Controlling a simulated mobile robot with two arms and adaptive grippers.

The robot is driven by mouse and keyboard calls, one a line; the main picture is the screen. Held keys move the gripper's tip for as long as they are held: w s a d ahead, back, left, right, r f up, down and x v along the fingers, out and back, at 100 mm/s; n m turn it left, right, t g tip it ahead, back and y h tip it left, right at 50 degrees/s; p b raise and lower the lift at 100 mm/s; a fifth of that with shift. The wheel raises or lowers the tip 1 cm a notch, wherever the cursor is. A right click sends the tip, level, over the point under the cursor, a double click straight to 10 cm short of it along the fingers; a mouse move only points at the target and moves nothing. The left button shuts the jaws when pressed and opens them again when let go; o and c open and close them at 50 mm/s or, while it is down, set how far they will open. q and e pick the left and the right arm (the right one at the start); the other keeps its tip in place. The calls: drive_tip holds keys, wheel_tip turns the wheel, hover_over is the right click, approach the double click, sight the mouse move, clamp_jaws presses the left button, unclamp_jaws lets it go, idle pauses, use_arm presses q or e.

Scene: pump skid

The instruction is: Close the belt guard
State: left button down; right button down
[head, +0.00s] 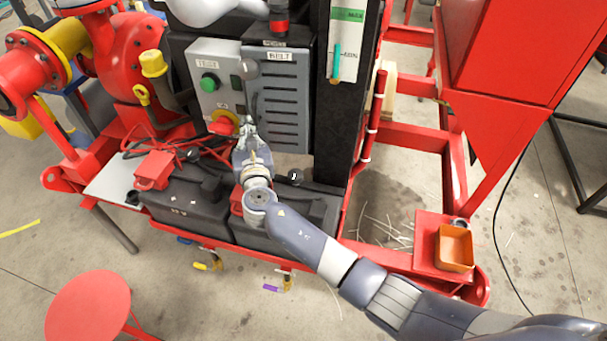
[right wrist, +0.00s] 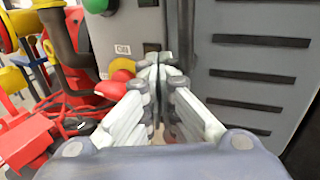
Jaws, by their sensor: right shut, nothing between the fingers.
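The belt guard (head: 283,98) is a grey slotted panel labelled BELT, right of the control panel. It fills the right of the right wrist view (right wrist: 250,62). A dark upright bar, seemingly its handle (right wrist: 181,35), runs along its left edge. My right gripper (head: 247,124) is shut and empty, in front of the guard's lower left edge. In the right wrist view its fingertips (right wrist: 160,75) point at the seam between control panel and guard, close to the bar's lower end. I cannot tell whether they touch. The guard's lower left corner is partly hidden. My left gripper is not seen.
The control panel (head: 210,75) has a green button (head: 209,83) and a red knob on yellow (head: 222,122). Dark batteries (head: 185,205) with red cables stand below. A black post (head: 350,100) rises to the right. An orange tray (head: 454,248) sits on the red frame.

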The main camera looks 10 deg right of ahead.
drive_tip(key=shift+w+d+b, duration=0.15)
drive_tip(key=shift+w+b, duration=0.15)
drive_tip(key=shift+w, duration=0.9)
drive_tip(key=shift+d, duration=0.1)
